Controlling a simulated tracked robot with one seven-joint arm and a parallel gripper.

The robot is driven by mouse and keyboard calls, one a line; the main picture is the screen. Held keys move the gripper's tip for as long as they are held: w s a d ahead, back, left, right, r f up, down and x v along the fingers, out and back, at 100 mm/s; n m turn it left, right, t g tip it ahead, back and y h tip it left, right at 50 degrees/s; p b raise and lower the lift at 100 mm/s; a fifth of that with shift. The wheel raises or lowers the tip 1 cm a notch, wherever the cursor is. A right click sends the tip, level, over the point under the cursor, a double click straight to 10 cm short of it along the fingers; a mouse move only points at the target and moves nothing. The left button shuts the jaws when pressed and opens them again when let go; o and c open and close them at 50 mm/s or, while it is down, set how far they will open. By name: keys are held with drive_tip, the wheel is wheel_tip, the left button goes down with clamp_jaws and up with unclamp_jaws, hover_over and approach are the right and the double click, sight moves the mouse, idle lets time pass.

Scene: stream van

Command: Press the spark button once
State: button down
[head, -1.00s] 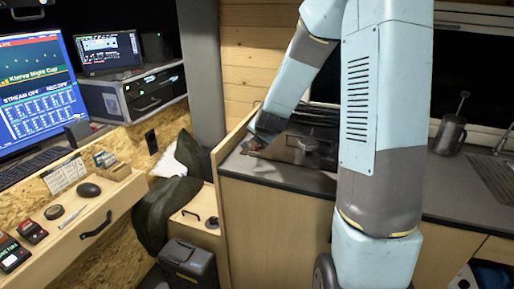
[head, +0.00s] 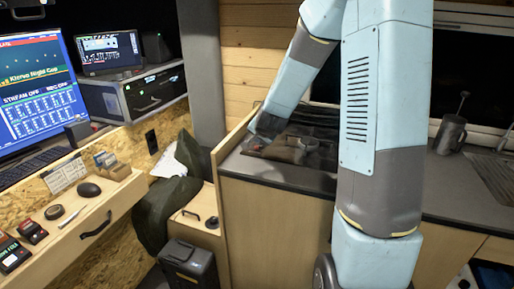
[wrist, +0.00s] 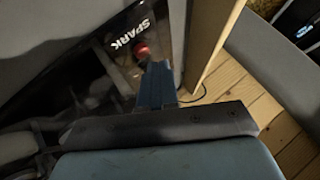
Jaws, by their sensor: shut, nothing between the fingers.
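The spark button (wrist: 142,50) is a small red round knob on a dark glossy panel (wrist: 110,65), beside the white word SPARK. My gripper (wrist: 157,70) is shut and empty, its blue fingertips just beside and partly over the button's lower right edge in the wrist view. I cannot tell whether they touch it. In the head view my gripper (head: 257,141) is low over the left end of the grey counter, by the dark hob (head: 305,150). A small reddish spot shows there, too small to make out clearly.
A wooden edge board (head: 236,140) rises along the counter's left end. A metal press pot (head: 450,133) stands on the counter (head: 433,180) at right, near the sink (head: 497,172). The desk drawer (head: 95,222) and monitors are at left, away from my arm.

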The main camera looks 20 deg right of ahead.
drive_tip(key=shift+f, duration=0.75)
idle(0.8)
drive_tip(key=shift+r, duration=0.85)
drive_tip(key=shift+r, duration=2.5)
